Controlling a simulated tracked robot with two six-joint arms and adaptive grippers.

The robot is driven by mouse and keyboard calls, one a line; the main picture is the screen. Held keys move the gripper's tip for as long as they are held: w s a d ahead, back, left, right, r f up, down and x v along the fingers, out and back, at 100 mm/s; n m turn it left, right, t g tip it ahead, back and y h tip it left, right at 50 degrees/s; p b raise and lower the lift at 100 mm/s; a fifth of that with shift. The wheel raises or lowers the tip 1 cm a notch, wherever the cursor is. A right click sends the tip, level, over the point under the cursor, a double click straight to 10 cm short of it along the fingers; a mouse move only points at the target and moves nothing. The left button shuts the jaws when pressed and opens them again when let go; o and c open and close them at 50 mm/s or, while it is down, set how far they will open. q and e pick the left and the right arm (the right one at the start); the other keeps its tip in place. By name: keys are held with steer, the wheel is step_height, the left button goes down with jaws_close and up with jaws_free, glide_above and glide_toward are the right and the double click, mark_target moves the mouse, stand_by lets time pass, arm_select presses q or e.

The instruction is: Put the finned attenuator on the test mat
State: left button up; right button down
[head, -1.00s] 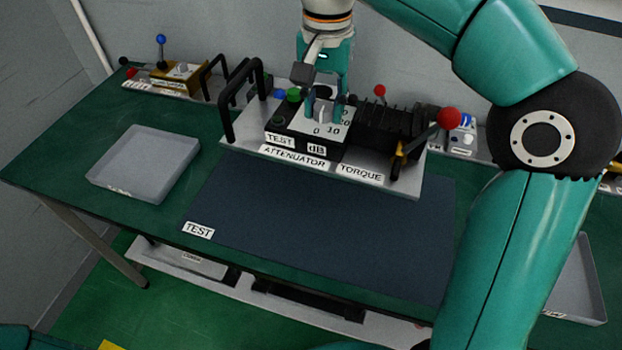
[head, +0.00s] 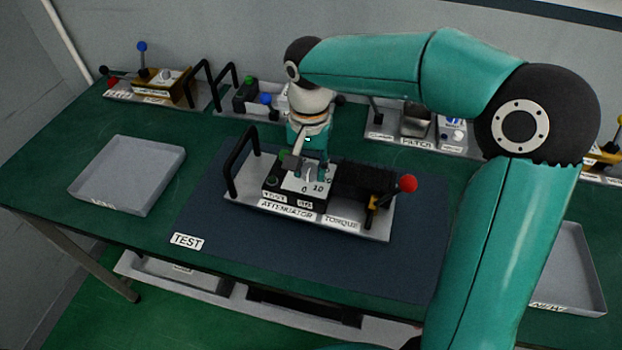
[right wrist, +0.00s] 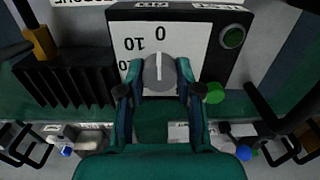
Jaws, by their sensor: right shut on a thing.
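The finned attenuator (head: 365,178) is a grey plate with a black ATTENUATOR box, a row of black fins, a black handle at the left and a red-knobbed lever at the right. It is over the middle of the dark blue test mat (head: 320,262) and looks level. I cannot tell whether it touches the mat or hovers just above. My right gripper (head: 311,174) points down at it from behind. In the right wrist view its fingers (right wrist: 159,88) are shut on the grey dial knob (right wrist: 159,71) of the attenuator. My left gripper is not in view.
A grey tray (head: 128,178) stands at the left of the green table, another tray (head: 572,272) at the right. Along the back wall are several devices, including a lever unit (head: 150,85) and a FILTER unit (head: 420,125). The mat's front strip is clear.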

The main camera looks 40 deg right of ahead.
mark_target(310, 181)
steer(key=shift+f, duration=2.15)
steer(key=c, duration=0.8)
jaws_free()
steer(key=shift+o, duration=0.2)
step_height(310, 181, up, 12)
steer(key=shift+s, duration=0.15)
